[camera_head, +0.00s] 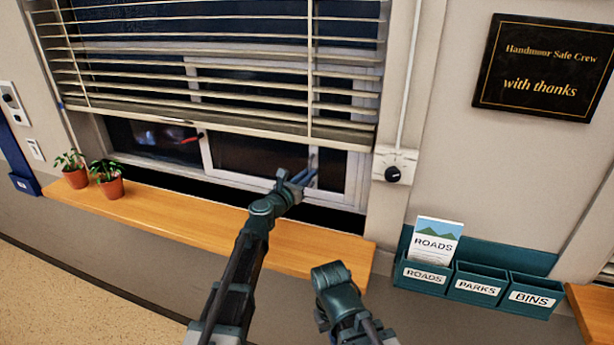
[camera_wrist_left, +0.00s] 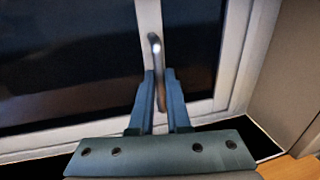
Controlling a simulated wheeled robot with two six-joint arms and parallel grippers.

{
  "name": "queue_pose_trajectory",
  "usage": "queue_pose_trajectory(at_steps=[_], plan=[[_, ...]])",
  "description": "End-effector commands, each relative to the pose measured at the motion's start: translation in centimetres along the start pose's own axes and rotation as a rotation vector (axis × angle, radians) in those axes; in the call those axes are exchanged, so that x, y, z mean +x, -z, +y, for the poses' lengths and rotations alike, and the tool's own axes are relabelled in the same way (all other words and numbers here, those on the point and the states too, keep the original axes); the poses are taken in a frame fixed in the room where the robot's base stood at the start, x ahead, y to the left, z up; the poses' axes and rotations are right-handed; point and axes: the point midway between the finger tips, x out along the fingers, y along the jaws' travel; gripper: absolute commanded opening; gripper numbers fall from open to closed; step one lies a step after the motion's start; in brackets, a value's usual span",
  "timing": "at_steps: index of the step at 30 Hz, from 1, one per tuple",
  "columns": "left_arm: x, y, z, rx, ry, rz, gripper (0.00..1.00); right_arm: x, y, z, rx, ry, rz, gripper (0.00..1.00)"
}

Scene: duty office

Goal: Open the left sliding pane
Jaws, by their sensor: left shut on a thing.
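The window has a white-framed sliding pane (camera_head: 206,152) with dark glass, low behind the blind. A metal handle (camera_wrist_left: 156,60) stands on its upright white stile in the left wrist view. My left gripper (camera_head: 307,176) reaches over the sill to this stile, and in the left wrist view its two fingers (camera_wrist_left: 161,80) are shut on the handle from either side. To the left of the framed pane is a dark part of the window. I cannot tell whether it is glass or an opening. My right arm's end (camera_head: 335,280) is low in front of the sill; its fingers do not show clearly.
A slatted blind (camera_head: 215,75) hangs over the upper window. Two potted plants (camera_head: 110,187) stand at the left of the wooden sill (camera_head: 170,210). A knob (camera_head: 393,174) is on the wall right of the window. Leaflet holders (camera_head: 475,290) hang at lower right.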

Motion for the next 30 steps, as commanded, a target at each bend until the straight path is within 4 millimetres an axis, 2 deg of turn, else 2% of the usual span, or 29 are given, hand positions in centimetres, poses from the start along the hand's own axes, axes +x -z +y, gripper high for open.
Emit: queue_pose_trajectory(at_steps=[5,10,14,24,30], plan=[[-0.1,0.0,0.5,0.000,-0.001,0.000,0.00,0.0,0.0,0.0,0.000,0.000,0.000,0.00],[-0.5,0.0,3.2,0.000,-0.007,0.000,0.00,0.0,0.0,0.0,0.000,0.000,0.000,0.00],[-1.2,0.0,7.0,0.000,-0.011,0.000,0.00,0.0,0.0,0.0,0.000,0.000,0.000,0.00],[-3.3,-0.1,17.9,0.000,-0.009,0.000,0.00,0.0,0.0,0.0,0.000,0.000,0.000,0.00],[-4.3,-0.1,22.9,-0.001,-0.007,-0.001,0.00,0.0,0.0,0.0,0.000,0.000,0.000,0.00]])
